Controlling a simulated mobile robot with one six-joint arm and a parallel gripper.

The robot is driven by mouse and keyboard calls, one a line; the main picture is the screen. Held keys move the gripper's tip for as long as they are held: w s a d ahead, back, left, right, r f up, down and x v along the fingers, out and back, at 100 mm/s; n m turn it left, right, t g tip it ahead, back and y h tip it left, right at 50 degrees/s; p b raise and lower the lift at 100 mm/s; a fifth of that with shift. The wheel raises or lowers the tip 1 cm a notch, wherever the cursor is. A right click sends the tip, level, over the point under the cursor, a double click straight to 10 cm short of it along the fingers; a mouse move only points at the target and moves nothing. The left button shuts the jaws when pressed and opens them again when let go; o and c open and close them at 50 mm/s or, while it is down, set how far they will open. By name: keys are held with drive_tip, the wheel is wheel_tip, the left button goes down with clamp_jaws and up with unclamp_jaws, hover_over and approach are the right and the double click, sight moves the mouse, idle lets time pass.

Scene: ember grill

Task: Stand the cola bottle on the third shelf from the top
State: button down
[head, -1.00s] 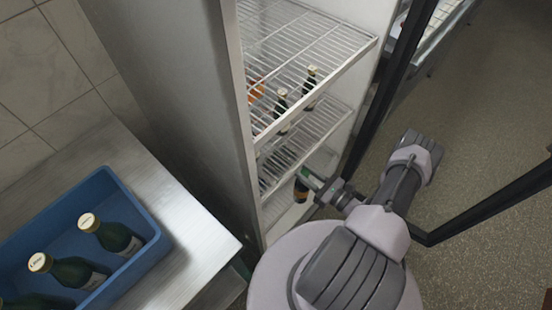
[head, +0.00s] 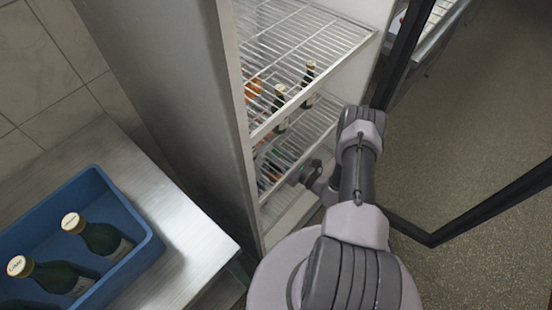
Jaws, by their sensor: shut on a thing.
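The fridge is open. A wire shelf (head: 318,42) crosses its upper part in view, with another wire shelf (head: 318,118) below it. I cannot tell whether more shelves lie above the picture. My gripper (head: 292,180) reaches into the fridge at about the height of the lower wire shelf, near its front. It is shut on the cola bottle (head: 272,171), which shows only as a small dark and reddish patch behind the shelf's front wires. Its base is hidden, so I cannot tell whether it touches a shelf.
Green bottles (head: 308,82) and an orange item (head: 253,88) stand on the lower wire shelf. A blue crate (head: 148,243) with green bottles sits on a steel table (head: 200,262) at left. The dark-framed door (head: 480,210) stands open at right.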

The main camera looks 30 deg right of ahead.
drive_tip(key=shift+f+b, duration=0.45)
drive_tip(key=shift+f, duration=0.7)
drive_tip(key=shift+f, duration=0.15)
drive_tip(key=c, duration=1.1)
unclamp_jaws()
drive_tip(key=p+v, duration=0.2)
drive_tip(key=v, duration=1)
drive_tip(key=shift+p, duration=0.35)
